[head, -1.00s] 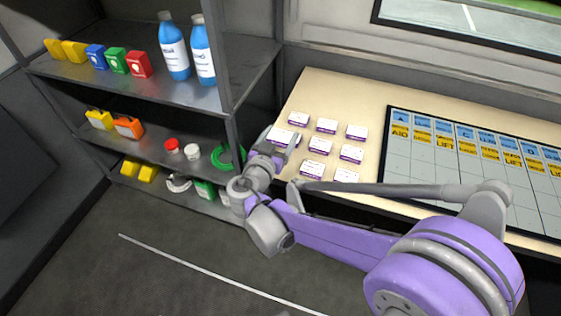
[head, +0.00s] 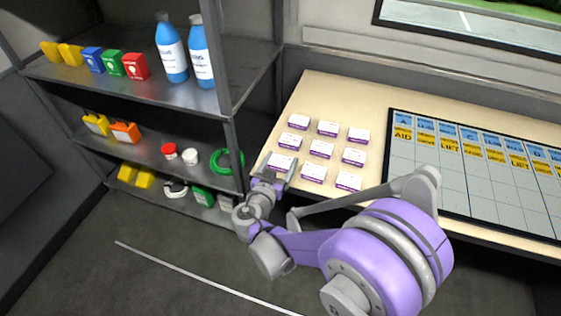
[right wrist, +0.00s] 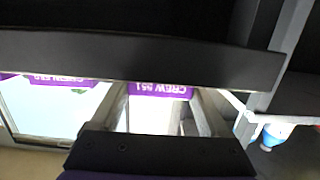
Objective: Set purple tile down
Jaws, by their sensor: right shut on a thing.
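My right gripper (head: 279,168) is at the front left corner of a block of white tiles with purple bands on the tan table. It is shut on a purple-banded tile (head: 281,162). In the right wrist view the held tile (right wrist: 160,91) shows a purple band reading "CREW 551" between the fingers (right wrist: 163,112). The tile lies flat, at or just above the table top; I cannot tell whether it touches. A neighbouring purple tile (head: 312,174) is just to its right, and another tile (head: 290,142) is behind it. My left gripper is not in view.
The tan table (head: 335,97) carries several more tiles in rows. A dark-framed grid board (head: 430,185) with blue and yellow labels lies to the right. A metal shelf (head: 215,100) with bottles, boxes and a green ring (head: 228,161) stands close on the left.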

